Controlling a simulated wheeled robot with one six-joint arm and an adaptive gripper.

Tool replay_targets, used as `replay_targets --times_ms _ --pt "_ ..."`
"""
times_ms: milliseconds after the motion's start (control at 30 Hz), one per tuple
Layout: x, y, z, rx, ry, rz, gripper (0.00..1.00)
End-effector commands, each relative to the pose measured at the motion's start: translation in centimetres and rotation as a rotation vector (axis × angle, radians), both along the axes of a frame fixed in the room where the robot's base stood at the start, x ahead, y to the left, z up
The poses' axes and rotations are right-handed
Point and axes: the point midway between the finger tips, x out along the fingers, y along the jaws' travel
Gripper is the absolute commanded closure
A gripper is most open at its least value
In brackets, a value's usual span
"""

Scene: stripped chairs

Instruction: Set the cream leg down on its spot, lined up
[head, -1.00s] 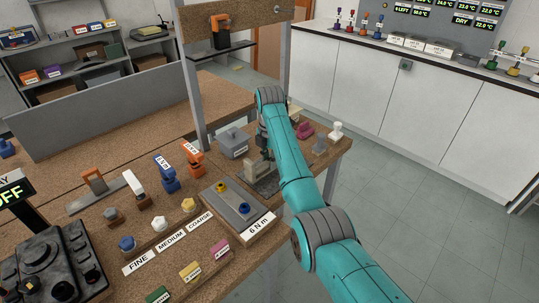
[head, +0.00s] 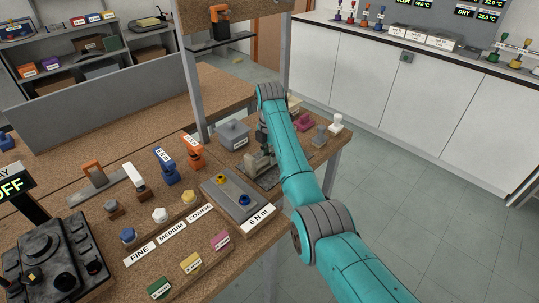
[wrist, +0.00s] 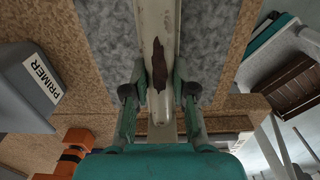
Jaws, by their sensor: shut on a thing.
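The cream leg (wrist: 155,30) is a long pale bar with a worn brown patch, running up the middle of the wrist view. My gripper (wrist: 160,92) is shut on it, one finger on each side. In the head view my gripper (head: 264,140) is partly hidden by my teal arm. A pale piece, seemingly the leg (head: 258,163), shows low below it, over a dark grey pad (head: 266,181) on the bench. I cannot tell whether the leg touches the pad or how well it lines up with its spot.
A grey primer box (head: 234,134) stands close on the left and also shows in the wrist view (wrist: 28,85). A grey plate with two knobs (head: 232,198) lies in front. Pink (head: 304,122), grey (head: 320,135) and white (head: 337,122) pieces stand near the bench's right edge.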

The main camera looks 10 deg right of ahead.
Motion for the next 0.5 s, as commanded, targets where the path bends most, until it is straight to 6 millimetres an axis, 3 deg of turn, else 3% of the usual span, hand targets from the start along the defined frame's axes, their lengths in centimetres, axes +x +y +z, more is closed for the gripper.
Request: replay_targets --times_ms 500 --pt "0.04 0.01 -0.58 0.0 -0.002 0.0 1.0"
